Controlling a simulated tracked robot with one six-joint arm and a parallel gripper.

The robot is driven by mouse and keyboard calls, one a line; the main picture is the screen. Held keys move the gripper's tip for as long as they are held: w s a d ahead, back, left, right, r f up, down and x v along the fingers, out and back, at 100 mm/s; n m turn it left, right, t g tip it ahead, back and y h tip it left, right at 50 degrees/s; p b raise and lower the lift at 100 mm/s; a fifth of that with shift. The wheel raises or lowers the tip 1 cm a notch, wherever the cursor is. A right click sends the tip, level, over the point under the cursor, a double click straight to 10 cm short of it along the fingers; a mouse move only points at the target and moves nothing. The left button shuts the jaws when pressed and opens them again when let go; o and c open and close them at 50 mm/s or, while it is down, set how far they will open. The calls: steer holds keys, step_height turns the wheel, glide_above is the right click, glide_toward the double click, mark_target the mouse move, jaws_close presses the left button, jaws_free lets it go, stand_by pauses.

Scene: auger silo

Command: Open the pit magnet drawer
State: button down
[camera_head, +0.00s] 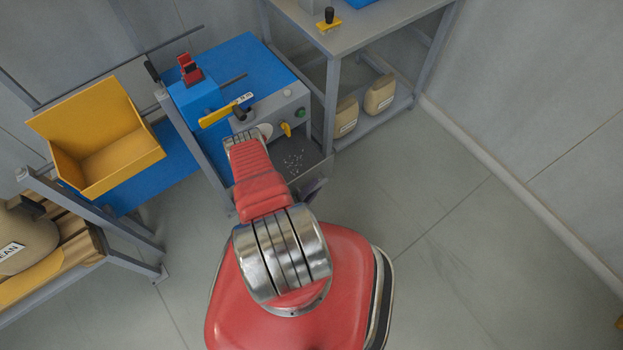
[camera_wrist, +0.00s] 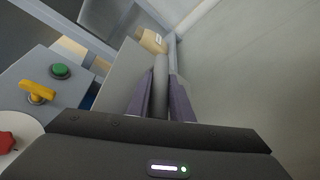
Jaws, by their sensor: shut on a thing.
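The pit magnet drawer (camera_head: 318,172) is a grey drawer low on the front of the blue machine. In the head view it stands out from the machine, with its inside and small bright bits in it showing. In the wrist view my gripper (camera_wrist: 161,103) has a dark finger on each side of a grey bar (camera_wrist: 160,75), which looks like the drawer's handle, and is shut on it. In the head view my red arm covers part of the drawer front, and I cannot clearly make out the fingertips there.
The control panel has a green button (camera_wrist: 60,71), a yellow knob (camera_wrist: 37,92) and a red knob (camera_wrist: 7,141). A yellow bin (camera_head: 105,150) stands at left. The floor at right is clear.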

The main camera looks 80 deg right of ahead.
steer(key=shift+f, duration=0.15)
steer(key=c, duration=1.6)
jaws_free()
steer(key=shift+w, duration=0.1)
steer(key=shift+v, duration=3.7)
